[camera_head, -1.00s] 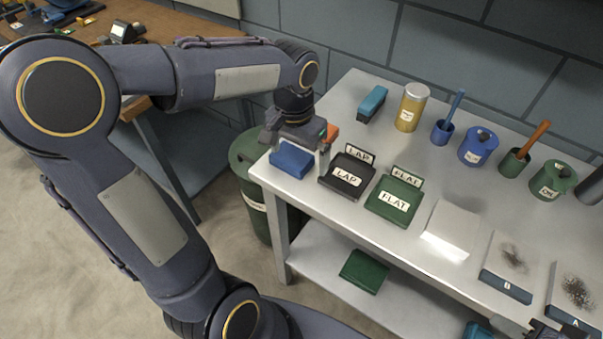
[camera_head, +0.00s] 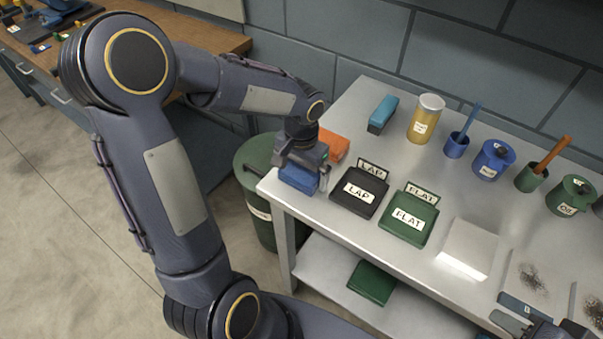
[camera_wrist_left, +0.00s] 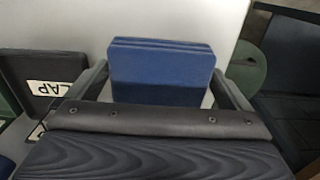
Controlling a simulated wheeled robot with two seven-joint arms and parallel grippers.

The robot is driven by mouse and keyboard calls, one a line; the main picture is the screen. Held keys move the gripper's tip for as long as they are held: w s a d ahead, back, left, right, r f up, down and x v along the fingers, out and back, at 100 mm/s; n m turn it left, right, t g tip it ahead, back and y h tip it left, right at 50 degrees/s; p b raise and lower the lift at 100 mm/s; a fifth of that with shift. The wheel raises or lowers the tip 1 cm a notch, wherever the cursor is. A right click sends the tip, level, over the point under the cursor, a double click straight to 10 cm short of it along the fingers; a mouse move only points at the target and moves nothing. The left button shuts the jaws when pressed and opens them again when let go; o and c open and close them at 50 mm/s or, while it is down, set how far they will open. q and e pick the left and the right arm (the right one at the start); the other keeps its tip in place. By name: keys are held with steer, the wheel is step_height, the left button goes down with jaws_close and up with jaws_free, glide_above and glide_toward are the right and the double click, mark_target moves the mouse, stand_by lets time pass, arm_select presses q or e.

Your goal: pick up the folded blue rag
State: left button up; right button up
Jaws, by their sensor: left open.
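The folded blue rag (camera_head: 297,179) lies on the left end of the grey metal table, near its corner. In the left wrist view the blue rag (camera_wrist_left: 162,70) shows its layered folds between the two fingers. My left gripper (camera_head: 304,177) is over the rag, pointing down, and partly covers it. In the left wrist view my left gripper (camera_wrist_left: 165,85) is open, with one finger on each side of the rag. I cannot tell whether the fingers touch it. A dark piece of my right gripper seems to show at the lower right edge, too little to judge.
An orange block (camera_head: 335,146) lies just behind my left gripper. The black LAP pad (camera_head: 357,193) and the green FLAT pad (camera_head: 409,219) lie to its right. A green bin (camera_head: 258,182) stands on the floor beside the table (camera_head: 352,232). Cans and cups line the back.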

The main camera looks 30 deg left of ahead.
mark_target(302, 170)
arm_select(q)
steer(key=c, duration=0.7)
steer(key=shift+r, duration=0.45)
step_height(302, 170, up, 2)
steer(key=shift+r, duration=0.25)
steer(key=s+d+r, duration=0.2)
steer(key=r, duration=0.1)
steer(key=s+d+r, duration=0.1)
steer(key=r, duration=0.1)
steer(key=shift+s+d+r, duration=0.1)
steer(key=shift+d+r, duration=0.05)
steer(key=shift+d, duration=0.05)
steer(key=s+d+r, duration=0.1)
steer(key=s+d, duration=0.1)
steer(key=s+d+r+b, duration=0.1)
steer(key=s+d+r, duration=0.2)
steer(key=s+d, duration=0.1)
steer(key=shift+s+d+r, duration=0.15)
steer(key=shift+s+d, duration=0.15)
steer(key=shift+s, duration=0.05)
